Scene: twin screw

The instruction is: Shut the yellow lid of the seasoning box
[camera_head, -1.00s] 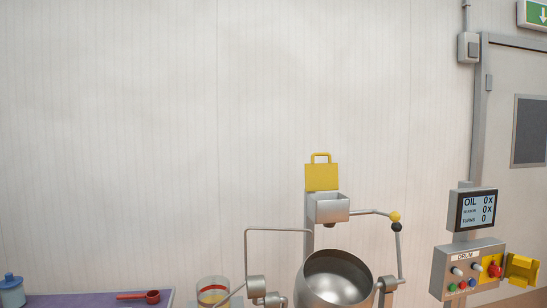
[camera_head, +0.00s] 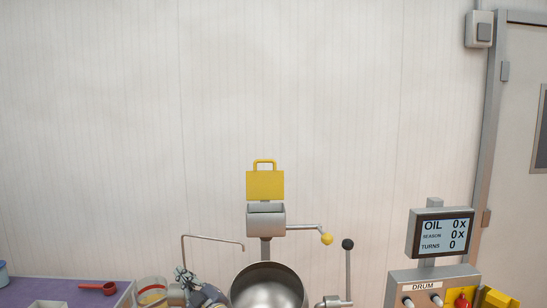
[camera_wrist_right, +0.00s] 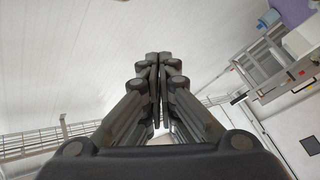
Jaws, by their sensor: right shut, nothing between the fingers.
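The yellow lid (camera_head: 265,186) with its loop handle stands upright, open, at the back of the grey metal seasoning box (camera_head: 266,221). The box is on a post above the steel drum (camera_head: 268,288).
A crank with a yellow knob (camera_head: 327,239) sticks out right of the box, and a lever with a black knob (camera_head: 348,244) stands beside it. A thin bent pipe (camera_head: 212,239) is at left. A control panel with a screen (camera_head: 441,233) is at right. A red scoop (camera_head: 98,288) lies on purple.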

